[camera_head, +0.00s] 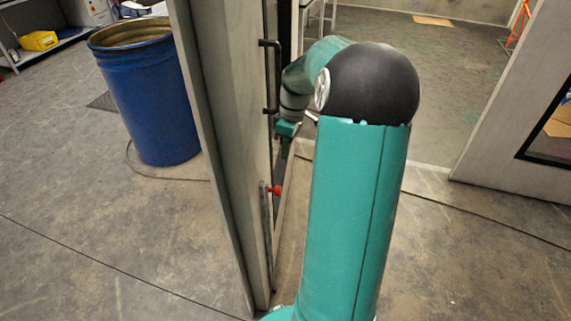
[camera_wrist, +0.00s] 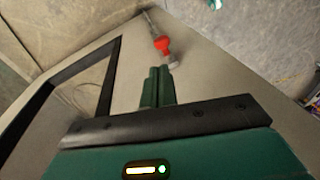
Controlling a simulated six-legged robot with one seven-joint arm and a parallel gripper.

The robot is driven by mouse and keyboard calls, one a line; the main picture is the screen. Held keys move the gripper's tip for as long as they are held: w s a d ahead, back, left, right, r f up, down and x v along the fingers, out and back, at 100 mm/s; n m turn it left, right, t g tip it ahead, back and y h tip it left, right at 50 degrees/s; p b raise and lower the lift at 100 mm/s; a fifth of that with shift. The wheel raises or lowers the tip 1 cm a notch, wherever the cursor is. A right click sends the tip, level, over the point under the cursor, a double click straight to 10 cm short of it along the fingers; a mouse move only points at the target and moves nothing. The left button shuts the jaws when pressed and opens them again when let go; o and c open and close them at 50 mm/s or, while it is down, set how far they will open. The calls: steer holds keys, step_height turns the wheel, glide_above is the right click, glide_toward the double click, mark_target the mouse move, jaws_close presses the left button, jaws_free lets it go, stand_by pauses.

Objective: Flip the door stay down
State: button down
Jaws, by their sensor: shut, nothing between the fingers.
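The door stay shows on the door's face in the head view as a small red part (camera_head: 275,190) above a thin grey bar. In the wrist view the stay (camera_wrist: 162,45) is a red piece with a pale end and a thin metal rod running toward the top edge. My gripper (camera_head: 286,153) is above the red part in the head view. In the wrist view my gripper (camera_wrist: 158,72) has its fingers together, empty, just short of the red piece and seemingly apart from it. The exact gap cannot be told. The door (camera_head: 235,130) stands edge-on, upright.
A black pull handle (camera_head: 271,77) projects from the door beside my arm. A dark frame (camera_wrist: 107,75) lies left of my fingers. A blue drum (camera_head: 150,100) stands left of the door. A second pale panel (camera_head: 510,125) is at right. Open floor lies between.

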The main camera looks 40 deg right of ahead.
step_height(320, 180, up, 3)
steer(key=shift+d+r, duration=0.1)
steer(key=shift+s+d, duration=0.1)
stand_by(0.6)
